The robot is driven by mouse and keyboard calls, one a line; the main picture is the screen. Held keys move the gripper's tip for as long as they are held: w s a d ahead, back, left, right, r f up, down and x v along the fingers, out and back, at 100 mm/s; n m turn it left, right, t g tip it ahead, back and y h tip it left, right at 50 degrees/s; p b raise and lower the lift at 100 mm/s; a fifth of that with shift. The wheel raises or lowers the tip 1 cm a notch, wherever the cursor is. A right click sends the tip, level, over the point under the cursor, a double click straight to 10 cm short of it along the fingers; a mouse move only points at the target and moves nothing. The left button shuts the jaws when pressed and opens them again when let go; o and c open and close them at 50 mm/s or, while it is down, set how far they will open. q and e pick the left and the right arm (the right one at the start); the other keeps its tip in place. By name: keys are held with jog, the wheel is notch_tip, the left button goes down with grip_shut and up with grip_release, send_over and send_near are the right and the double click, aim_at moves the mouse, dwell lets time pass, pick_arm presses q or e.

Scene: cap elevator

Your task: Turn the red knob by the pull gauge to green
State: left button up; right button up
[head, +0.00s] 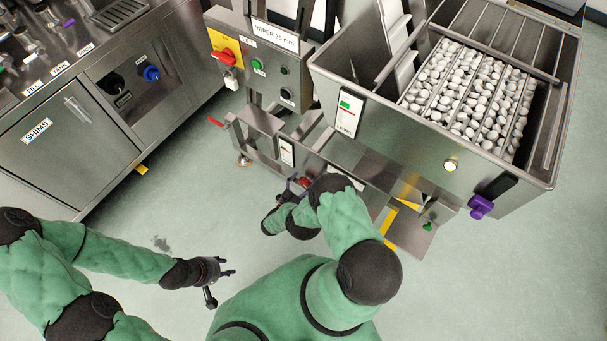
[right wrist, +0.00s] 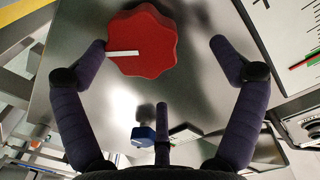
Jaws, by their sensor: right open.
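The red knob (right wrist: 142,42) is a lobed knob with a white pointer line, which points left in the right wrist view. It also shows small in the head view (head: 304,182), partly hidden by my right arm. My right gripper (right wrist: 158,46) is open in front of it. Its left finger is close to the knob's left edge; contact is unclear. Its right finger is clear of the knob. A white gauge (right wrist: 299,45) with a scale, a red pointer and a green mark is at the right edge. My left gripper (head: 220,283) is open and empty above the floor.
A blue knob (right wrist: 143,136) is below the red one in the right wrist view. A steel hopper (head: 390,122) of white caps stands at the right in the head view. The cabinet marked SHIMS (head: 60,140) is at the left. Floor around my left gripper is clear.

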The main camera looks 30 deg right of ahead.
aim_at(308, 166)
jog(key=shift+t, duration=0.3)
jog(key=r, duration=0.2)
jog(key=w+r, duration=0.1)
jog(key=r, duration=0.3)
jog(key=shift+w+a, duration=0.15)
jog(key=shift+w, duration=0.15)
jog(key=shift+w+a+r, duration=0.1)
jog(key=shift+s+r, duration=0.3)
jog(key=shift+r, duration=0.35)
jog(key=shift+s, duration=0.15)
